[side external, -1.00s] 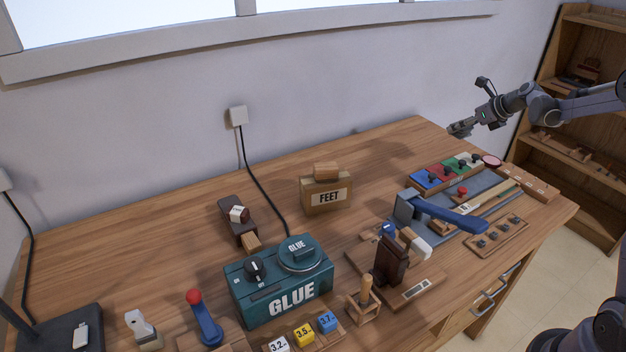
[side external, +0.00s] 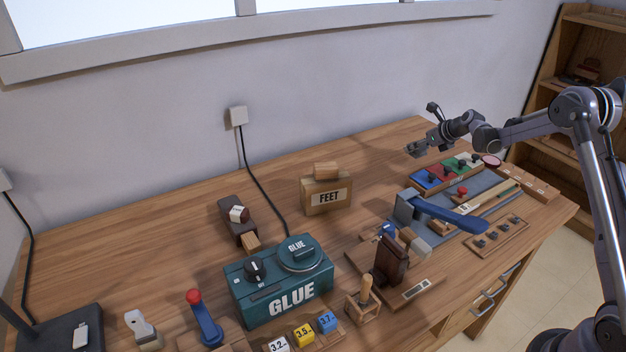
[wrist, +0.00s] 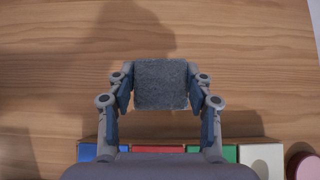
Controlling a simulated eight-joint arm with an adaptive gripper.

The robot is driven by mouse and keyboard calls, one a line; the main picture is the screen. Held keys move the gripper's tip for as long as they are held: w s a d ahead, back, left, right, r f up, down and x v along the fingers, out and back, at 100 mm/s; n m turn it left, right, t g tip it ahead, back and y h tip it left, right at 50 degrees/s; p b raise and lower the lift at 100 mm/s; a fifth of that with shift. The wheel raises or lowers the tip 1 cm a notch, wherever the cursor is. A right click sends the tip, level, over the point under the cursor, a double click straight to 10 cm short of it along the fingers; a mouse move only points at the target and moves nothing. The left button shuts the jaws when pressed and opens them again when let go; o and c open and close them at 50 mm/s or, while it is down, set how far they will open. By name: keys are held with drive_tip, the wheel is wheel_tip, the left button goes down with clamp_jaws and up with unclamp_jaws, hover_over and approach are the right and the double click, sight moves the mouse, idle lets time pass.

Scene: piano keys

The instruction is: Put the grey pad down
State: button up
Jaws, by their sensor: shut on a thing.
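The grey pad (wrist: 161,85) is a dark, roughly square, felt-like piece between my two fingertips in the wrist view. My gripper (wrist: 161,88) is shut on the pad by its left and right edges. In the side external view my gripper (side external: 416,149) is over the back right of the bench, just behind the row of coloured blocks. There the pad is too small to tell apart from the fingers. Bare wood shows below the pad in the wrist view. I cannot tell how high the pad is above it.
The wooden bench top (side external: 375,160) is clear behind and left of the coloured pad row (side external: 446,172). A blue-handled lever (side external: 450,214) stands in front of that row. A FEET box (side external: 326,193) and a teal GLUE box (side external: 280,280) stand farther left. A round pink-rimmed piece (side external: 492,161) lies right of the row.

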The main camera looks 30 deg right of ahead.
sight(413, 165)
drive_tip(key=shift+w+a+f, duration=0.1)
drive_tip(key=shift+w+f, duration=0.05)
drive_tip(key=shift+f, duration=1.95)
drive_tip(key=o, duration=1.1)
drive_tip(key=shift+f, duration=0.15)
